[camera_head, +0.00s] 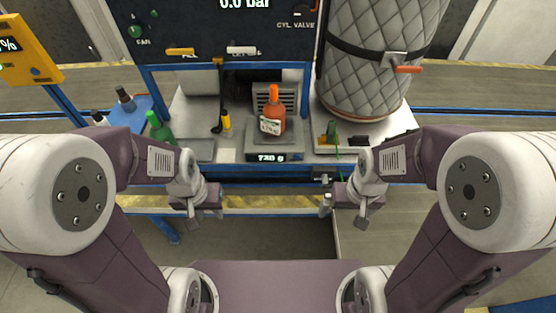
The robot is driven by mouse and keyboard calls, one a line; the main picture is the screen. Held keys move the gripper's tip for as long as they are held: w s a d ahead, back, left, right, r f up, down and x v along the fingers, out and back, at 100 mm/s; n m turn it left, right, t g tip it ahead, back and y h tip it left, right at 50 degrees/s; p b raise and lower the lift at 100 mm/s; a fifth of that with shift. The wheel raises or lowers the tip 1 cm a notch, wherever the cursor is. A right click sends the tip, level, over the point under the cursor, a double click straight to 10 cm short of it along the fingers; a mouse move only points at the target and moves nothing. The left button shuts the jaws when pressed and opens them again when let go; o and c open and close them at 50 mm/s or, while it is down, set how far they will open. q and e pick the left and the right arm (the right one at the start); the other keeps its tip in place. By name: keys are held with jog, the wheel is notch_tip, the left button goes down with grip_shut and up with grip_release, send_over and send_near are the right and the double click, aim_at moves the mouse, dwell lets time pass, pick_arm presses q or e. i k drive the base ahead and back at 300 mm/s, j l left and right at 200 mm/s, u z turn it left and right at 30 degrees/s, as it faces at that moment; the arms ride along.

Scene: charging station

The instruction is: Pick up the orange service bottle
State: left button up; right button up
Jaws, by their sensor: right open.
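The orange service bottle (272,112) stands upright on the grey scale (287,148) at the middle of the bench. It has a white label, and the scale's display shows a reading in grams. My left gripper (194,212) hangs in front of the bench, to the left of the bottle and apart from it. Whether its fingers are open or shut is too small to tell. My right gripper (362,218) is open and empty in front of the bench, to the right of the bottle.
A green bottle (159,128) stands left on the bench, with a dark bottle (126,100) further left. A yellow-and-black tool (225,122) is left of the scale. A large quilted cylinder (375,60) stands at the right. A panel (222,30) overhangs the back.

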aim_at(273, 119)
jog(key=i+j+u, duration=0.25)
jog(key=j, duration=0.25)
jog(key=i+j+u, duration=0.2)
jog(key=i+j, duration=0.15)
